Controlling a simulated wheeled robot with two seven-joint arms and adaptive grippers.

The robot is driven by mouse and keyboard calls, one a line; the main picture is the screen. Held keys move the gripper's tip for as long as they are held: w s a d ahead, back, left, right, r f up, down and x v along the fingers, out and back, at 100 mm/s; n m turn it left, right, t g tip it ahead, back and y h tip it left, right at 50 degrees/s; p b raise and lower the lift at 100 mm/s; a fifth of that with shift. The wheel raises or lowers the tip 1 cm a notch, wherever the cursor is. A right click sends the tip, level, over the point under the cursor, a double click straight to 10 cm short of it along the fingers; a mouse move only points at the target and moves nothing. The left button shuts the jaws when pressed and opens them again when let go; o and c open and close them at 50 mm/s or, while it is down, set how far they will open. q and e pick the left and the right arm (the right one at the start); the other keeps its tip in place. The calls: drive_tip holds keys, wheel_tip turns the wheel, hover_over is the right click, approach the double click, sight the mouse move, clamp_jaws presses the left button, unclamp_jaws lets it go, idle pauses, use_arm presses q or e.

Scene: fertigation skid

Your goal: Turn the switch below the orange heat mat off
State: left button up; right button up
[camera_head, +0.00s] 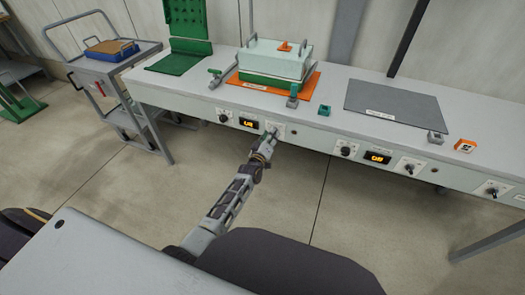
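The orange heat mat (308,88) lies on the bench with a pale lidded box (272,62) on a green tray standing on it. On the bench's front panel below the mat are a knob (223,116), a small lit display (248,123) and a switch plate (279,127). My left gripper (271,136) is at this switch plate, its fingertips over or against the switch. The gripper hides most of the switch, so its position does not show. The fingers are too small to tell open from shut. My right gripper is not in view.
A dark grey mat (398,108) lies to the right, with its own knob (346,150), display (377,157) and switch (410,167) below. Another switch (492,191) is at the far right. A cart (110,62) stands left. The floor before the bench is clear.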

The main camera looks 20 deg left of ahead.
use_arm(q)
drive_tip(key=s, duration=1.1)
drive_tip(key=shift+a, duration=0.2)
idle(0.8)
